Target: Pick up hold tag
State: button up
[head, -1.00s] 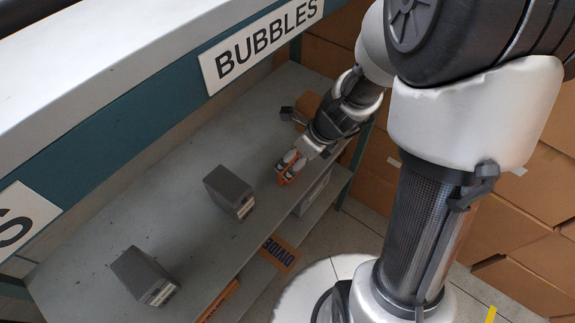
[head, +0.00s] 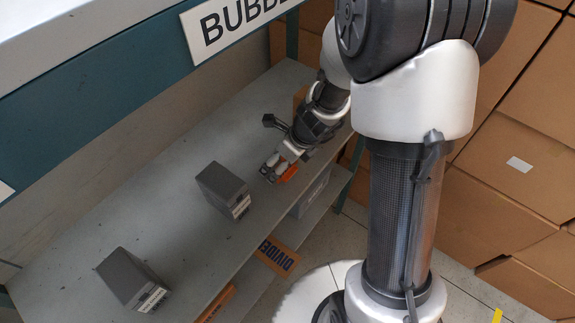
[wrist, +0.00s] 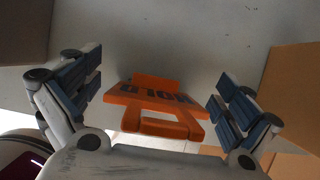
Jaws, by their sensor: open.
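The orange hold tag (head: 289,174) lies at the front edge of the grey shelf, partly hidden by my gripper (head: 279,166) in the head view. In the wrist view the hold tag (wrist: 158,98) shows its dark "HOLD" lettering upside down and a slot at its near end. My gripper (wrist: 158,92) is open, with one blue-padded finger on each side of the tag. Gaps show between the tag and both fingers, so nothing is gripped.
Two dark grey boxes (head: 224,189) (head: 133,280) stand on the shelf (head: 180,225) to the left. Cardboard boxes (head: 520,150) are stacked at the right. Bare shelf lies behind the gripper.

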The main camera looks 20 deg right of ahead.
jog(key=c, duration=1.1)
jog(key=shift+c, duration=0.2)
